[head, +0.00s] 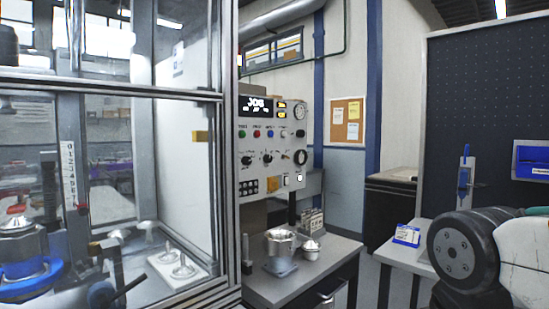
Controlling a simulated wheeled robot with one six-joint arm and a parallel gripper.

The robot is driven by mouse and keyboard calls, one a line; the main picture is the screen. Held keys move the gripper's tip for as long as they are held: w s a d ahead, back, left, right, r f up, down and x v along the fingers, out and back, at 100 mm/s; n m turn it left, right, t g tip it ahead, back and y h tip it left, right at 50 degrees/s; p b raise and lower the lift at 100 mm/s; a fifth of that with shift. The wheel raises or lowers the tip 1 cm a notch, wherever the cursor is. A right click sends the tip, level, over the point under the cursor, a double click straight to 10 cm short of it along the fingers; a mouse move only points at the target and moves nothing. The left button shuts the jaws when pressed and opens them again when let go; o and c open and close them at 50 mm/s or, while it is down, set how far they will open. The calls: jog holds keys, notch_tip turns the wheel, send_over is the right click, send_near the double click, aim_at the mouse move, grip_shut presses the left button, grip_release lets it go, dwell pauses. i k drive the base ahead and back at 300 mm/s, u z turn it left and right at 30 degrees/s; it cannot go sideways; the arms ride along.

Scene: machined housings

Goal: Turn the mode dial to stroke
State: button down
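The control panel (272,145) stands upright just right of the glass enclosure. Black knobs sit in the row under the coloured buttons: one at left (247,160), one in the middle (267,158) and a larger round dial (300,157) at right. Their labels are too small to read, so I cannot tell which is the mode dial or where it points. Part of my arm shows at the lower right. My gripper is not in view.
The glass enclosure (231,150) with its metal frame fills the left. A grey bench (335,250) below the panel carries metal housings (281,252). At right, a white table (400,252) holds a blue-and-white box (407,235). A dark pegboard (480,90) stands behind it.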

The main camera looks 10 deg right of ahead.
aim_at(246, 160)
jog(key=k, duration=0.45)
jog(key=z, duration=0.8)
jog(key=i, duration=1.35)
jog(key=u, duration=0.75)
